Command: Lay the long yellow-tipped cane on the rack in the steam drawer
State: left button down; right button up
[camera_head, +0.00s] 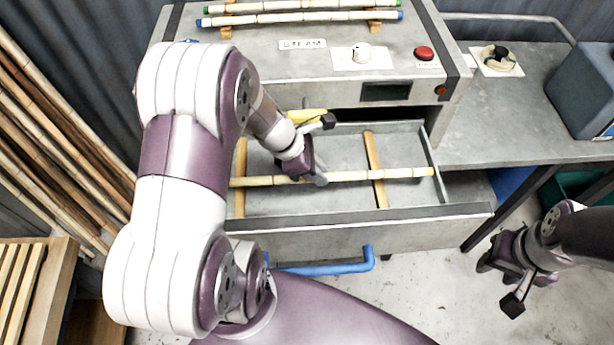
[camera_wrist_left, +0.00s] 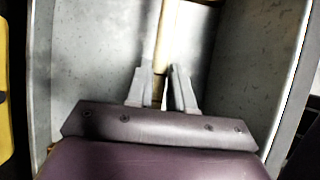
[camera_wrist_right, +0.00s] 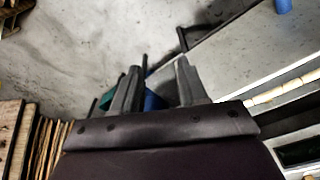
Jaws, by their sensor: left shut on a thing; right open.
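The long pale cane (camera_head: 350,176) with a yellow tip at its right end lies across the open steam drawer (camera_head: 460,212). It passes over both wooden bars of the rack, the left bar (camera_head: 240,205) and the right bar (camera_head: 376,190); I cannot tell whether it touches them. My left gripper (camera_head: 318,179) is shut on the cane near its middle. The cane also shows between the fingers in the left wrist view (camera_wrist_left: 166,35). The cane's left end is partly hidden by my left arm. My right gripper (camera_head: 514,302) is open and empty, over the floor right of the drawer.
Two canes (camera_head: 300,18) with blue and green tips lie on supports on top of the steam box (camera_head: 230,60). A blue handle (camera_head: 330,267) is on the drawer front. A grey bench (camera_head: 520,120) stands at right. Bamboo poles (camera_head: 60,150) lean at left.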

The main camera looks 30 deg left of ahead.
pick_arm(q)
jog(key=a, duration=0.1)
jog(key=a+f, duration=0.1)
jog(key=w+a+f, duration=0.1)
jog(key=a, duration=0.1)
jog(key=shift+f, duration=0.25)
jog(key=f, duration=0.3)
jog(key=shift+w+d+f+p, duration=0.15)
jog(key=shift+w+f+p, duration=0.05)
jog(key=shift+f+p, duration=0.2)
jog(key=shift+s, duration=0.1)
